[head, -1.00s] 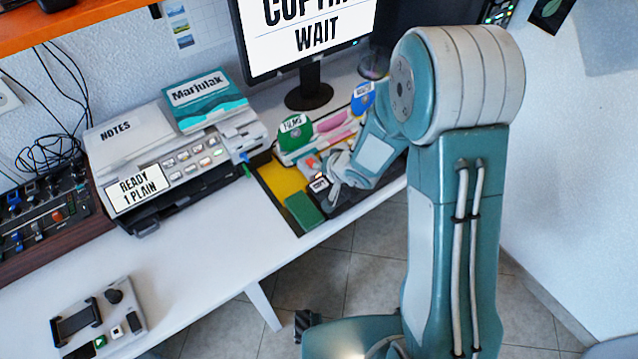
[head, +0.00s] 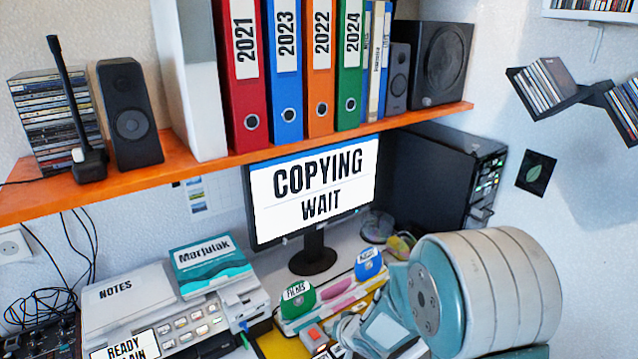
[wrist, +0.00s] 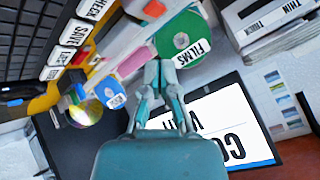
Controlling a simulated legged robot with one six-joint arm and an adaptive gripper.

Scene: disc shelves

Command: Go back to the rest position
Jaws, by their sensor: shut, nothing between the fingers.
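My gripper (wrist: 160,85) is shut and empty in the wrist view, its fingers together above the desk items. In the head view my arm is folded at the lower right and hides the fingertips. The monitor (head: 313,190) reads "COPYING WAIT"; it also shows upside down in the wrist view (wrist: 225,125). A green disc labelled FILMS (head: 297,298) stands upright in the desk organizer, and a blue disc (head: 368,263) stands behind it to the right. The green disc also shows near my fingers in the wrist view (wrist: 178,45).
An orange shelf (head: 180,170) with binders and speakers runs above the desk. A black computer tower (head: 440,180) stands right of the monitor. The printer (head: 205,320) with the Marjulak box (head: 208,262) sits at the left. Small black disc shelves (head: 560,95) hang on the right wall.

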